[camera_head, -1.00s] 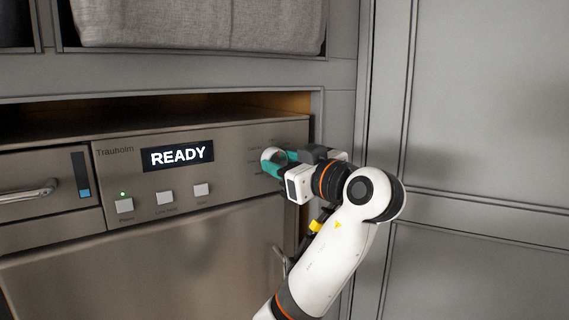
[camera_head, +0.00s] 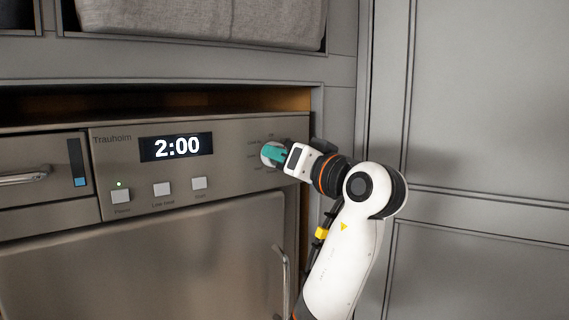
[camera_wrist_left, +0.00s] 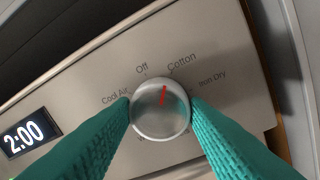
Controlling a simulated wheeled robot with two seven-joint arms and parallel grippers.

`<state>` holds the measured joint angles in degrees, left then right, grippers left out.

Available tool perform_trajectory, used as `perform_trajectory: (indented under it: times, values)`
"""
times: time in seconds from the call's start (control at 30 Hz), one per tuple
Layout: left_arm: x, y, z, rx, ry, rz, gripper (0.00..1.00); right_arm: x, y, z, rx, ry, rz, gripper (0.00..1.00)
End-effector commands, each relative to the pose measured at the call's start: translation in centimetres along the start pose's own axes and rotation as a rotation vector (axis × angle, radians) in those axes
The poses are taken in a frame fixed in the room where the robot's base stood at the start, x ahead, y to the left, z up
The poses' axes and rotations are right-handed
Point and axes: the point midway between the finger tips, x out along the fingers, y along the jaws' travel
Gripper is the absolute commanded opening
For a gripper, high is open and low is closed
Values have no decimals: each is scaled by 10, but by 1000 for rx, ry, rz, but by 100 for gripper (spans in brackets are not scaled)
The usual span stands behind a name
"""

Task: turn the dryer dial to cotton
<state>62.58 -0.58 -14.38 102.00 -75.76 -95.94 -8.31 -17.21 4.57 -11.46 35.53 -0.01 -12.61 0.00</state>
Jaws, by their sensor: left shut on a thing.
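The dryer dial (camera_wrist_left: 158,122) is a round silver knob at the right end of the control panel. Its red pointer line points up and slightly right, toward the "Cotton" label (camera_wrist_left: 182,62) and clear of "Off" (camera_wrist_left: 142,67). My left gripper (camera_head: 270,155) is at the dial, its teal fingers shut on the knob from both sides. In the left wrist view the fingers (camera_wrist_left: 160,116) touch the dial's left and right edges and hide some lower labels. The display (camera_head: 177,147) reads "2:00". My right gripper is out of view.
Several square buttons (camera_head: 162,189) sit below the display, with a green light over the left one. A drawer handle (camera_head: 25,176) is at the left and a door handle (camera_head: 284,275) below the dial. Grey cabinet panels (camera_head: 480,110) stand at the right.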

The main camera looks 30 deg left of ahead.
Motion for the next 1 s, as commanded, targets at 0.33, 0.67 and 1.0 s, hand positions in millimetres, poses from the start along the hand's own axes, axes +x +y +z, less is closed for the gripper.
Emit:
perform_trajectory:
  times: [0.33,0.67,1.0]
  values:
    - [0,0,1,110,-11,-2,19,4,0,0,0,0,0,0]
    - [0,0,1,121,-12,-1,19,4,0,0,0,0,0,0]
    - [0,0,1,121,-11,-1,63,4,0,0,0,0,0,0]
